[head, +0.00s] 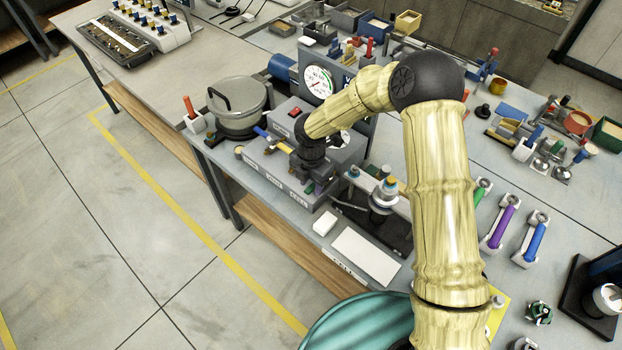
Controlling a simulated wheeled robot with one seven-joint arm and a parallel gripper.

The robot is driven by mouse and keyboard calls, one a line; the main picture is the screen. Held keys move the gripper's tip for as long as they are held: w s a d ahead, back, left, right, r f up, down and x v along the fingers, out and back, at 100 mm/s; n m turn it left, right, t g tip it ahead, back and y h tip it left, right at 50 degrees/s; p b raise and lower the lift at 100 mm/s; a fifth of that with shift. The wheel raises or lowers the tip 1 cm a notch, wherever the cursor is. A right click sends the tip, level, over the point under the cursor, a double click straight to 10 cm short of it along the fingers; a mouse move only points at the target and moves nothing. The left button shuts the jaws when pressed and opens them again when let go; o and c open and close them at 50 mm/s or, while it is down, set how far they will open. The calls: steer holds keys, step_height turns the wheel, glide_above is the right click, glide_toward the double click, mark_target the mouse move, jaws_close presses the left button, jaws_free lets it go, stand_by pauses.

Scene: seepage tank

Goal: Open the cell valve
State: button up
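A grey valve box (262,166) stands at the front edge of the bench, with several small labels along its front that are too small to read surely. A lever with a yellow and blue handle (270,141) lies across its top left part, and a red switch (294,112) sits behind. My gripper (314,186) points down over the right end of the box. A small greenish part shows by its fingertips, and I cannot tell whether it is touched. The cell valve cannot be told for sure; my gripper and wrist may hide it. The finger opening is too small to judge.
A grey lidded pot (238,104) stands left of the box, and a round dial gauge (318,82) behind it. A stand with round knobs (383,192) is close on the right. A white plate (366,256) lies in front. Coloured-handled tools (500,226) stand further right.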

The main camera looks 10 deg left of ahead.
mark_target(311, 187)
step_height(311, 187, up, 17)
steer(key=b, duration=0.2)
steer(key=shift+r+b, duration=0.2)
steer(key=shift+b, duration=0.1)
stand_by(0.4)
steer(key=s+d+m+t, duration=0.1)
steer(key=s+d+m, duration=0.3)
steer(key=d+m, duration=0.5)
steer(key=s+d+f+m, duration=0.1)
steer(key=s+d+m, duration=0.3)
steer(key=d+m, duration=0.6)
steer(key=s+d+f+m+t, duration=0.1)
steer(key=s+d+m, duration=0.4)
steer(key=d+m, duration=0.5)
steer(key=shift+m+t, duration=0.3)
steer(key=shift+m, duration=0.7)
steer(key=shift+d, duration=0.1)
